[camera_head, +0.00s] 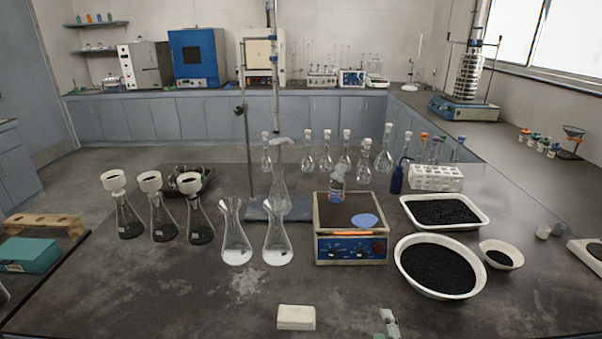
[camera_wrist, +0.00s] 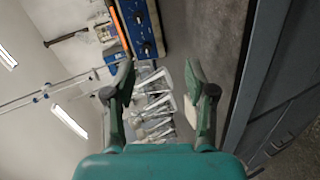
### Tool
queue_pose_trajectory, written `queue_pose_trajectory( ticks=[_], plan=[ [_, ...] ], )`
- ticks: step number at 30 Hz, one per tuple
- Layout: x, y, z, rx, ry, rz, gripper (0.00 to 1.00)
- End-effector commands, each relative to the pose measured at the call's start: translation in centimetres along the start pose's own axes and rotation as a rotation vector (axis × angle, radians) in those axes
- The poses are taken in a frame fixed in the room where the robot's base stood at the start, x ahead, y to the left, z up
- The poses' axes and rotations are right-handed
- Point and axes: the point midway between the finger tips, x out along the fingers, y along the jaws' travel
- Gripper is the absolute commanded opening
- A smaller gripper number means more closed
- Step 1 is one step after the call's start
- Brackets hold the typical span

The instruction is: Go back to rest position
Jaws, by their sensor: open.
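My gripper (camera_wrist: 160,76) shows in the wrist view with its two fingers spread apart. Nothing is held between them. Its teal body fills the bottom of that view, which is turned sideways. In the head view, only a small grey-green part of what looks like my gripper (camera_head: 388,322) shows at the bottom edge. The rest of it is outside that picture. Beyond the fingers, the wrist view shows glass flasks (camera_wrist: 155,105) and the blue front of the hot plate (camera_wrist: 146,30). I cannot see the gripper touching anything.
The dark table (camera_head: 170,295) holds conical flasks (camera_head: 237,247), a hot plate (camera_head: 350,247), trays of black granules (camera_head: 474,288) and a small white block (camera_head: 296,318) near the front edge. A sieve shaker (camera_head: 468,80) stands on the back right counter. The front left table area is clear.

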Motion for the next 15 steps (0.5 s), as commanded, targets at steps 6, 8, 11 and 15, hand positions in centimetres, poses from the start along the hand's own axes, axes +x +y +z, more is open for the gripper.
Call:
queue_pose_trajectory(
  ticks=[6, 8, 11, 15],
  plan=[
    [-1.1, -1.6, 0.3, 0.053, 0.001, 0.0, 0.55],
    [-1.5, -2.2, 0.3, 0.07, 0.002, 0.002, 0.55],
    [-2.3, -3.1, 0.5, 0.106, 0.003, 0.003, 0.55],
    [-3.7, -4.9, 0.8, 0.171, 0.005, 0.004, 0.55]
  ],
)
